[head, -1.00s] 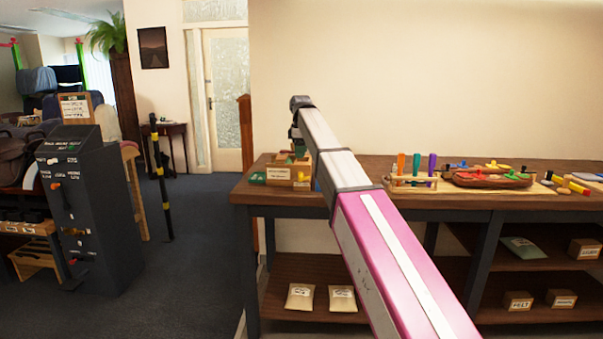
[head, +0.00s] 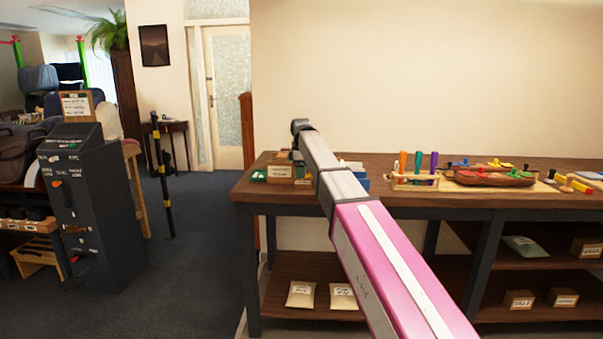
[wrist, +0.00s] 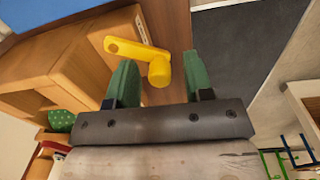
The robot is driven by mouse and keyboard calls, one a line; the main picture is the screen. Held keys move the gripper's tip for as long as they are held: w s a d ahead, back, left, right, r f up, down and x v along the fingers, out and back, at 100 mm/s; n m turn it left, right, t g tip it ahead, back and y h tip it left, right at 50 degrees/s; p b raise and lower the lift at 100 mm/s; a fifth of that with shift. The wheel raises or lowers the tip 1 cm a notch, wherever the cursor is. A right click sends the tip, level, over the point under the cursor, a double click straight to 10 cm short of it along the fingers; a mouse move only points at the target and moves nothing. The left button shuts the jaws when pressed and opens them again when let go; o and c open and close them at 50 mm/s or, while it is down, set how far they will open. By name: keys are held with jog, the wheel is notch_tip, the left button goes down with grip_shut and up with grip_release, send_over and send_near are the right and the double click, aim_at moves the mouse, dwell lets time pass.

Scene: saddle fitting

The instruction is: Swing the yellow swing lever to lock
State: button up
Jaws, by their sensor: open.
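The yellow swing lever (wrist: 133,50) shows in the wrist view, mounted at a wooden fixture (wrist: 75,62). It has a flat arm with a hole at its left end and a round knob at its right. My gripper (wrist: 157,72) is open, with its two green fingers on either side of the knob. I cannot tell whether either finger touches it. In the head view my arm hides the gripper, and I cannot make out the lever there.
The wooden workbench (head: 400,202) holds a small labelled box (head: 283,172) at its left end. A rack of colored-handled tools (head: 415,180) and a tray with several colored pieces (head: 492,178) stand to the right. A dark cabinet (head: 85,210) stands at left, with open floor between.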

grip_shut()
jog(key=shift+w+a+m, duration=0.1)
jog(key=shift+a+m, duration=0.05)
jog(key=shift+m, duration=0.15)
jog(key=m, duration=0.1)
jog(key=w+a+m, duration=0.1)
jog(key=m, duration=0.2)
jog(key=shift+w+a+m, duration=0.15)
jog(key=shift+w+m, duration=0.1)
jog(key=shift+m, duration=0.05)
jog(key=m, duration=0.1)
jog(key=w+m, duration=0.1)
jog(key=m, duration=0.1)
jog(key=w+m, duration=0.1)
jog(key=m, duration=0.1)
jog(key=shift+a+h, duration=0.3)
dwell(0.4)
grip_release()
